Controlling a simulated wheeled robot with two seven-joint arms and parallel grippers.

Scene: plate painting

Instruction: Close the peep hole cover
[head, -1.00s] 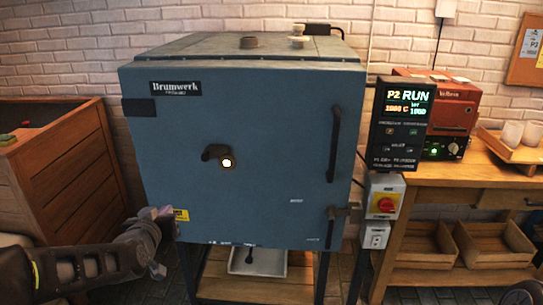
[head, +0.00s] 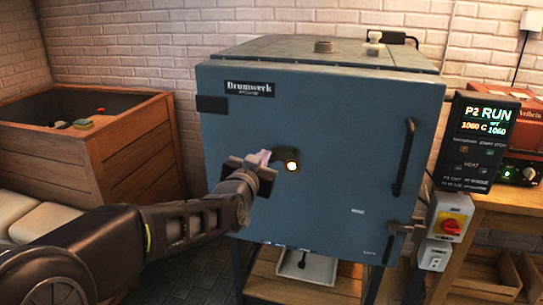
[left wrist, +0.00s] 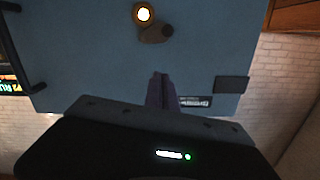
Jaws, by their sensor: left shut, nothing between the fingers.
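The blue kiln (head: 330,190) stands ahead with its door shut. The peep hole (head: 292,167) in its door glows and is uncovered. In the left wrist view the glowing hole (left wrist: 144,14) shows near the top, with the dark cover (left wrist: 155,35) swung to one side of it. My left gripper (head: 264,157) is shut and empty, in front of the door just left of the hole. Its closed fingers (left wrist: 160,88) point toward the cover in the left wrist view; contact cannot be told. My right gripper is not in view.
The control panel (head: 477,140) reads P2 RUN, with a red and yellow switch (head: 450,226) below it. A long door handle (head: 405,157) and a latch (head: 400,228) are on the door's right. A wooden crate (head: 140,145) stands left.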

